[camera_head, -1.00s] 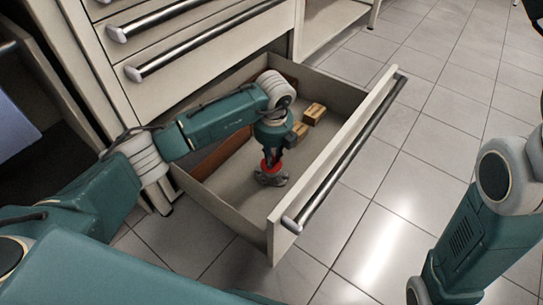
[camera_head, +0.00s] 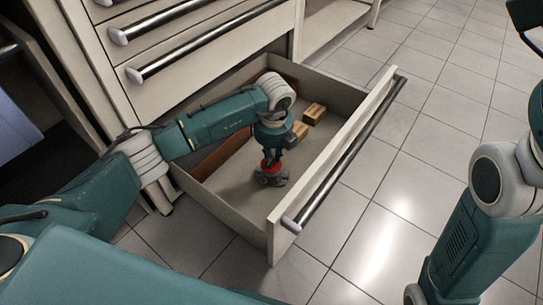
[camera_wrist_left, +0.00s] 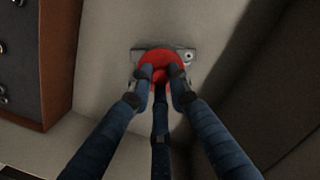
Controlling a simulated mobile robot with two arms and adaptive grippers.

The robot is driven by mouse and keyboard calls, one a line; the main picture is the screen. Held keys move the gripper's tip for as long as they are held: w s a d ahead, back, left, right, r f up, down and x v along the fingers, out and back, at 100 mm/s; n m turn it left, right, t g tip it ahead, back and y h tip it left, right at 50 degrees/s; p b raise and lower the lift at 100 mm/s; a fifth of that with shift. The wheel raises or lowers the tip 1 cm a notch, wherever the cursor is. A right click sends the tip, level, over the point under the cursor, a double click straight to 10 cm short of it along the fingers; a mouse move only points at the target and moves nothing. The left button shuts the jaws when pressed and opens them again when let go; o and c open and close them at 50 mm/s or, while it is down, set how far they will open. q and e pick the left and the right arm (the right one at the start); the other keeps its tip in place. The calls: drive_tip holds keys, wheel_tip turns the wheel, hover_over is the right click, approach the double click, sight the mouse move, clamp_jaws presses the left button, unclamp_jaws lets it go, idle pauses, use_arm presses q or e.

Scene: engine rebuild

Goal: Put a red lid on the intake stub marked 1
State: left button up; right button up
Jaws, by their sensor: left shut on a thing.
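A red round lid (camera_wrist_left: 160,66) shows in the left wrist view between the fingertips of my left gripper (camera_wrist_left: 161,77). The fingers are shut on it from several sides. A grey metal piece (camera_wrist_left: 189,56) with a hole at one end shows behind the lid, low over the drawer floor; I cannot tell whether the two touch. In the head view my left gripper (camera_head: 271,178) points down inside the open drawer (camera_head: 230,197), near its front panel. My right gripper is out of view. No intake stub marked 1 is in view.
Two small wooden blocks (camera_head: 314,113) lie in the drawer beyond my left gripper. A brown box (camera_wrist_left: 40,60) with dark round items is at the drawer's side.

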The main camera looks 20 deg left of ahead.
use_arm(q)
drive_tip(key=shift+f, duration=0.15)
drive_tip(key=o, duration=0.9)
